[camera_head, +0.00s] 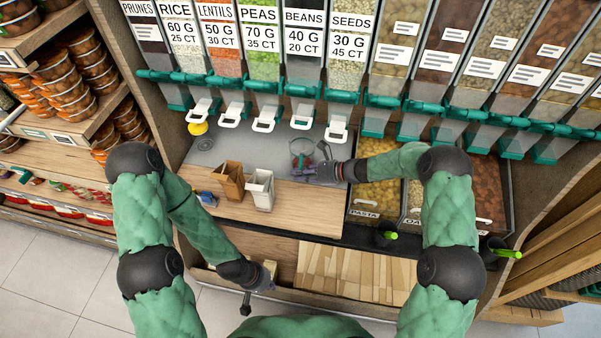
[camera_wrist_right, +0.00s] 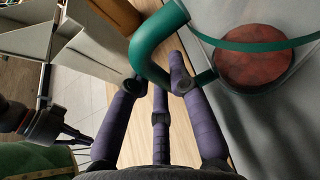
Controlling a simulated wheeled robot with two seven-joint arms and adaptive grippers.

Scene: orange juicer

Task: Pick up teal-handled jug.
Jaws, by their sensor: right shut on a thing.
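The teal-handled jug (camera_head: 302,146) stands on the grey part of the counter, a clear vessel with a teal rim. In the right wrist view its thick teal handle (camera_wrist_right: 146,52) loops out to the left of the jug, and something round and reddish-brown (camera_wrist_right: 253,56) shows inside the rim. My right gripper (camera_head: 318,173) reaches in from the right, and its purple fingers (camera_wrist_right: 160,84) are closed around the lower part of the handle. Part of the jug is cut off in the wrist view. My left gripper (camera_head: 258,284) hangs low in front of the counter, empty, with its fingers apart.
A brown paper bag (camera_head: 230,182) and a white bag (camera_head: 260,190) stand left of the jug. A blue object (camera_head: 207,198) and a yellow round thing (camera_head: 197,128) are further left. Dispensers with white handles (camera_head: 300,117) hang behind; bins (camera_head: 375,195) lie right.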

